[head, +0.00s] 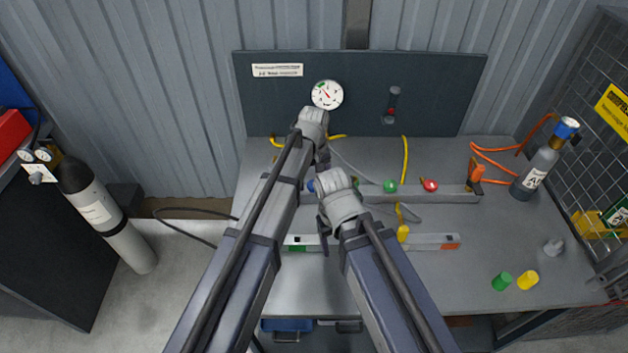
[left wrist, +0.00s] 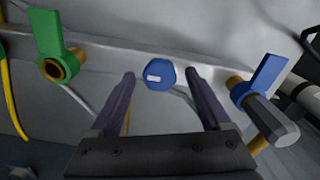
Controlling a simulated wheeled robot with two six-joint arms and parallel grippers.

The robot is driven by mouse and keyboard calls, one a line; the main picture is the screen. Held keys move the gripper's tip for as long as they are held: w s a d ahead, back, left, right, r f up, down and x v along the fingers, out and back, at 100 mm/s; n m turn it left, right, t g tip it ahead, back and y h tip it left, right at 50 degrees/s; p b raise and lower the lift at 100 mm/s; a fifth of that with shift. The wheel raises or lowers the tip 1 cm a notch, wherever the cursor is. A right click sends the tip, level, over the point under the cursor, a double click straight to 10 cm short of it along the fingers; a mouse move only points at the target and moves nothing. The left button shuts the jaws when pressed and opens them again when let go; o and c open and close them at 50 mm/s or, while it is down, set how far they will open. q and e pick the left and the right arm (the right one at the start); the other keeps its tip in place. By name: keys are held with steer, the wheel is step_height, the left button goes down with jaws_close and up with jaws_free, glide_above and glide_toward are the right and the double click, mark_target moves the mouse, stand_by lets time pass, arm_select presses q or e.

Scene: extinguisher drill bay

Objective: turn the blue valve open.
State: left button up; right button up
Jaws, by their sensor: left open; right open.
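A round blue knob (left wrist: 158,75) with a white mark sits between the two fingers of my open left gripper (left wrist: 158,78) in the left wrist view, with a gap on each side. A blue lever handle (left wrist: 266,82) on a brass fitting is to the right of the fingers there, and a green lever handle (left wrist: 47,38) is to the left. In the head view a little blue (head: 311,185) shows between my arms, mostly hidden. My left gripper (head: 321,155) is over the back of the bench. My right gripper (head: 323,228) is open in front of it, its fingers partly hidden.
A green knob (head: 390,186) and a red knob (head: 431,185) are on the rail. A gauge (head: 327,95) is on the back panel. A blue-capped bottle (head: 538,168) stands at right; green (head: 502,281) and yellow (head: 528,280) pieces lie at front right.

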arm_select(q)
steer(key=shift+r, duration=0.1)
arm_select(e)
steer(key=shift+r, duration=0.15)
arm_select(q)
step_height(320, 180, up, 8)
steer(key=p, duration=0.8)
steer(key=shift+f, duration=0.2)
arm_select(e)
step_height(320, 180, up, 8)
steer(key=shift+f, duration=0.2)
arm_select(q)
steer(key=s+a+m, duration=0.3)
steer(key=s+a, duration=1.2)
steer(key=a, duration=0.2)
steer(key=s+d+m+y, duration=0.1)
steer(key=s+d+m, duration=0.3)
steer(key=d, duration=0.7)
steer(key=shift+s, duration=1.2)
steer(key=shift+d, duration=0.1)
arm_select(e)
steer(key=shift+d, duration=0.15)
